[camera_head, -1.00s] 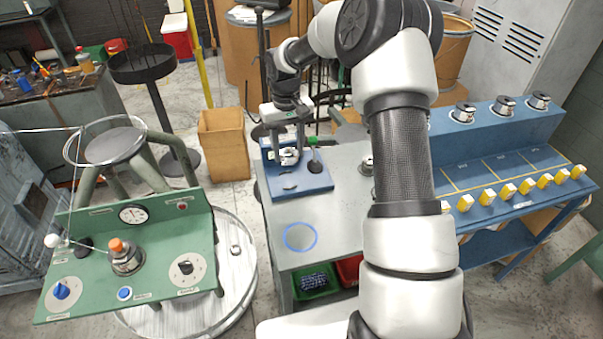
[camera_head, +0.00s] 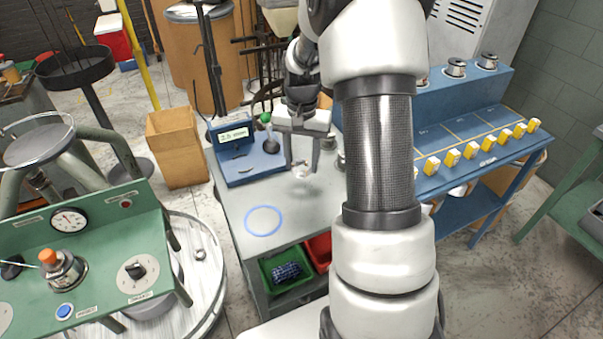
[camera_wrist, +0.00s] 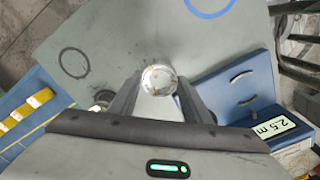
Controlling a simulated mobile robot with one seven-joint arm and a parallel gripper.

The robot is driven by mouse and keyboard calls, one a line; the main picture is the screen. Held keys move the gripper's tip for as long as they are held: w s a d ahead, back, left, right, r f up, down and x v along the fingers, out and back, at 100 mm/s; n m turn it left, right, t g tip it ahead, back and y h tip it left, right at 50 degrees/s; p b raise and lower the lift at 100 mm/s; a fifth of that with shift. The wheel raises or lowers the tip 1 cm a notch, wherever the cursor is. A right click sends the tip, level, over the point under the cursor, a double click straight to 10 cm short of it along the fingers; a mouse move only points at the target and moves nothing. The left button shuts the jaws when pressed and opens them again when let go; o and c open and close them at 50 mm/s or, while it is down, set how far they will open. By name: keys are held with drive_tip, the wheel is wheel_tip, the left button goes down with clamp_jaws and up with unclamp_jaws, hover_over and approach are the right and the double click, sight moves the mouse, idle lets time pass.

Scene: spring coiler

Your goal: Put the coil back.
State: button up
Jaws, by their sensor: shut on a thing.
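My gripper (camera_head: 302,166) is shut on a small silvery coil (camera_head: 302,174) and holds it above the grey table, right of the blue measuring device (camera_head: 244,150). In the wrist view the coil (camera_wrist: 159,79) sits between both fingertips (camera_wrist: 158,88). The device's display reads 2.5 m in the wrist view (camera_wrist: 275,128). A blue ring mark (camera_head: 263,221) lies bare on the table's front part. A dark ring mark (camera_wrist: 74,62) on the table shows bare in the wrist view.
A blue rack (camera_head: 470,118) with silver spools on top and several yellow tags stands at the right. A metal spool stands close right of my gripper, partly hidden by my arm. A green console (camera_head: 95,250) is at the left. Green and red bins (camera_head: 288,285) sit below the tabletop.

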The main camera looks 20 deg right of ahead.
sight(302, 166)
drive_tip(key=shift+f, duration=1.9)
drive_tip(key=shift+f+b, duration=0.2)
drive_tip(key=shift+b, duration=0.15)
drive_tip(key=o, duration=1.3)
drive_tip(key=shift+r, duration=0.1)
